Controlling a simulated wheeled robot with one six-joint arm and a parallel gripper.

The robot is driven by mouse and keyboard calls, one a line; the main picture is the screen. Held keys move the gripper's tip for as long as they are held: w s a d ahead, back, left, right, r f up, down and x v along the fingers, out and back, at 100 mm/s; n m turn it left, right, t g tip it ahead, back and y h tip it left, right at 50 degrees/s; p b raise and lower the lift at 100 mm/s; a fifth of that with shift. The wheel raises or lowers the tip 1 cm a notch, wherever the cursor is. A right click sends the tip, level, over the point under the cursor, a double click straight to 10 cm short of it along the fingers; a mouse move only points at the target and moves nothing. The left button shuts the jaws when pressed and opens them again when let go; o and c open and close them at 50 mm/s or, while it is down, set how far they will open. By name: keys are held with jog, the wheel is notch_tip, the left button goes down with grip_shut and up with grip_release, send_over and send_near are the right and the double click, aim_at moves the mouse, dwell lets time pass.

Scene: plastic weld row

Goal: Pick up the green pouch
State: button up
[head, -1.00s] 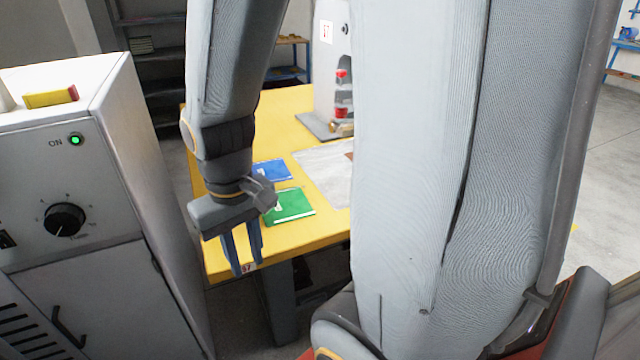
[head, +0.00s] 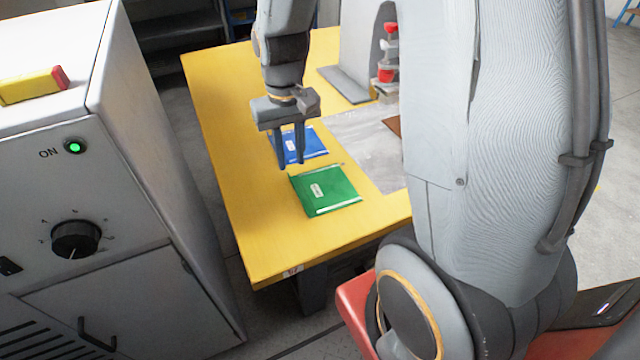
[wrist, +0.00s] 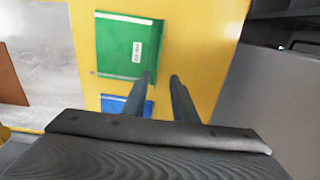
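The green pouch (head: 330,186) lies flat on the yellow table (head: 250,215) near its front edge, with a white label and white strips. It also shows at the top of the wrist view (wrist: 118,42). My gripper (head: 291,167) points down above the table, beside the blue pouch and behind the green pouch in the head view. Its two fingers (wrist: 161,77) are apart with nothing between them. In the wrist view the fingertips are close to the pouch's lower right corner. I cannot tell their exact height.
A blue pouch (head: 312,146) lies just behind the green one. A grey sheet (head: 365,140) and a machine with red parts (head: 389,60) are on the table to the right. A grey cabinet (head: 110,190) stands to the left. The table's left part is clear.

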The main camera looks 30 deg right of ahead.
aim_at(293, 182)
jog(key=f, duration=0.2)
jog(key=w+f+p, duration=0.1)
jog(key=f, duration=0.2)
jog(key=w+f, duration=0.1)
jog(key=f, duration=0.2)
jog(key=shift+d+p, duration=0.3)
jog(key=shift+p, duration=0.1)
jog(key=shift+f, duration=0.5)
grip_shut()
